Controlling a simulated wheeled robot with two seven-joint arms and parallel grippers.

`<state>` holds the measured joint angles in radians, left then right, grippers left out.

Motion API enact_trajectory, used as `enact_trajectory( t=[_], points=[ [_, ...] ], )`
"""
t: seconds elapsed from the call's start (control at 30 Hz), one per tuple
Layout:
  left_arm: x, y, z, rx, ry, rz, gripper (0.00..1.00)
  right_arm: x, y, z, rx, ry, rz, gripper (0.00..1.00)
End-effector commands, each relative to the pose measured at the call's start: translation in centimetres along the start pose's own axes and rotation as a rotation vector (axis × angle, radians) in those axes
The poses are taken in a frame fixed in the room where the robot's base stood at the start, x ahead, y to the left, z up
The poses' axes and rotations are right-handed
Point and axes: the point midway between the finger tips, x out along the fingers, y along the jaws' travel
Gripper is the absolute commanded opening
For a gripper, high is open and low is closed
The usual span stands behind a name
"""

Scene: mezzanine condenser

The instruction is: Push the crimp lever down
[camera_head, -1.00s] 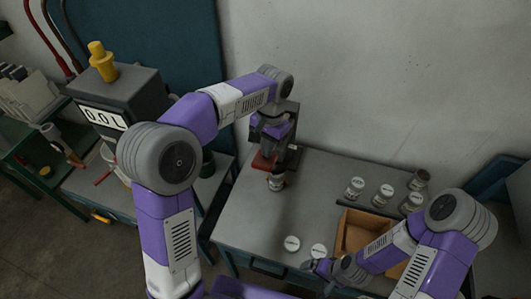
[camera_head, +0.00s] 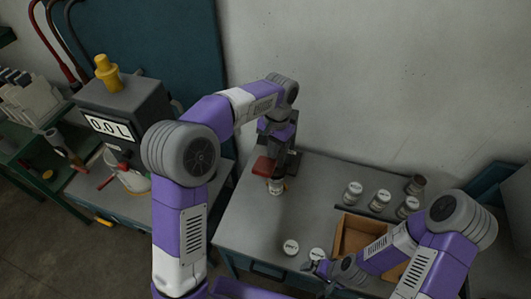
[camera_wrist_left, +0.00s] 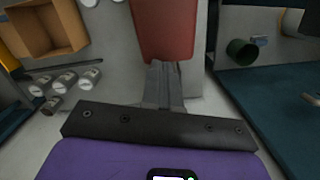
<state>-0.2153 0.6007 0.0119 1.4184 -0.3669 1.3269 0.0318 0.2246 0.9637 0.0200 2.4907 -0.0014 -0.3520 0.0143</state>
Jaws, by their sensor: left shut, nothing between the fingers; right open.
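The crimp lever shows as a red pad (camera_head: 264,166) on a dark crimper stand (camera_head: 291,160) at the back left of the grey bench. A small capped jar (camera_head: 277,186) stands under the red pad. My left gripper (camera_head: 275,139) is above and behind the pad in the head view. In the left wrist view my left fingers (camera_wrist_left: 163,72) are shut and empty, with their tips at the near edge of the red lever (camera_wrist_left: 165,28). I cannot tell whether they press on it. My right gripper (camera_head: 322,268) is open and empty at the bench's front edge.
Several capped jars (camera_head: 381,199) stand right of the crimper, near a wooden box (camera_head: 352,238). Two white caps or capped jars (camera_head: 291,247) are at the front edge. A dispenser (camera_head: 125,115) reading 0.0 L stands left. The bench middle is clear.

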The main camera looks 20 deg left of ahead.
Motion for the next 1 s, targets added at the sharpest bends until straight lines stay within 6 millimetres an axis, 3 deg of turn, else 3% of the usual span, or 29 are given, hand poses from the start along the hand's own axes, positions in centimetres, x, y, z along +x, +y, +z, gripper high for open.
enact_trajectory(
  t=[0.33,0.7,1.0],
  points=[
    [-0.3,0.0,0.0,0.000,0.001,0.000,0.00,0.2,0.1,0.0,0.000,-0.001,0.000,0.99],
    [-6.1,0.0,-0.1,0.000,0.003,0.000,0.00,-0.1,0.0,0.0,0.000,-0.001,0.000,0.99],
    [-7.5,0.0,0.0,0.001,0.000,0.000,0.00,-0.2,-0.1,0.0,0.000,-0.001,0.000,0.99]
  ],
)
